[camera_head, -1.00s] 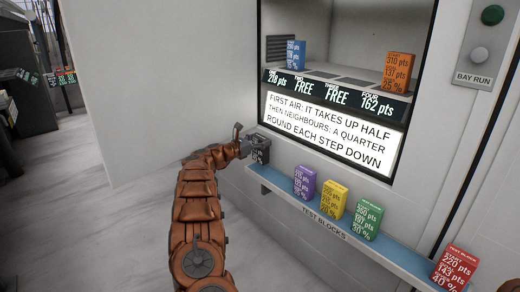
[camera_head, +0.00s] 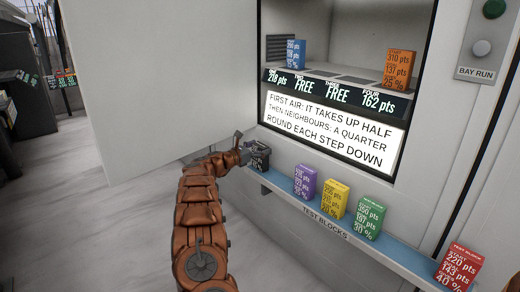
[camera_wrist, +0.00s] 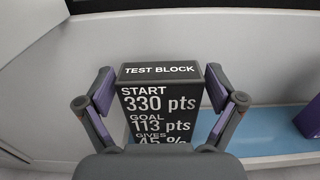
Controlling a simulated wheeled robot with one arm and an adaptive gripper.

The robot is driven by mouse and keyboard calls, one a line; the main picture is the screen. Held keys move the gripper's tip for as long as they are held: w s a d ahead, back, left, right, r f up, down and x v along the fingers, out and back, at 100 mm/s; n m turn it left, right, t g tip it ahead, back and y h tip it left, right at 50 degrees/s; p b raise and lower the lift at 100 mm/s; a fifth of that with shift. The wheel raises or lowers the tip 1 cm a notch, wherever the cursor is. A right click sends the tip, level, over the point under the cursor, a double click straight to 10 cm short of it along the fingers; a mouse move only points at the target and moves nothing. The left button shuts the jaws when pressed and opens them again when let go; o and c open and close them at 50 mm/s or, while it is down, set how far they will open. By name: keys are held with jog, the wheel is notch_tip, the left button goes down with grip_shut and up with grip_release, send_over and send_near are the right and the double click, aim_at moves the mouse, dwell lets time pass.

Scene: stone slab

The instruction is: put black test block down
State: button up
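The black test block (camera_wrist: 160,100) stands upright between the fingers of my gripper (camera_wrist: 160,85) in the wrist view. Its printed face reads START 330 pts, GOAL 113 pts, and a GIVES line partly hidden by the gripper body.
Purple (camera_head: 304,182), yellow (camera_head: 334,201), green (camera_head: 368,217) and red (camera_head: 458,266) blocks stand along the shelf. Above, a bay holds a blue block (camera_head: 296,53) and an orange block (camera_head: 398,70); its middle places read FREE. A sign (camera_head: 335,130) hangs below the bay.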

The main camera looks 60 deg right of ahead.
jog(key=shift+r, duration=0.1)
dwell(0.3)
jog(key=shift+w+a, duration=0.1)
jog(key=shift+a, duration=0.05)
jog(key=shift+p+v, duration=1.55)
jog(key=shift+v, duration=4.3)
jog(key=shift+a, duration=0.15)
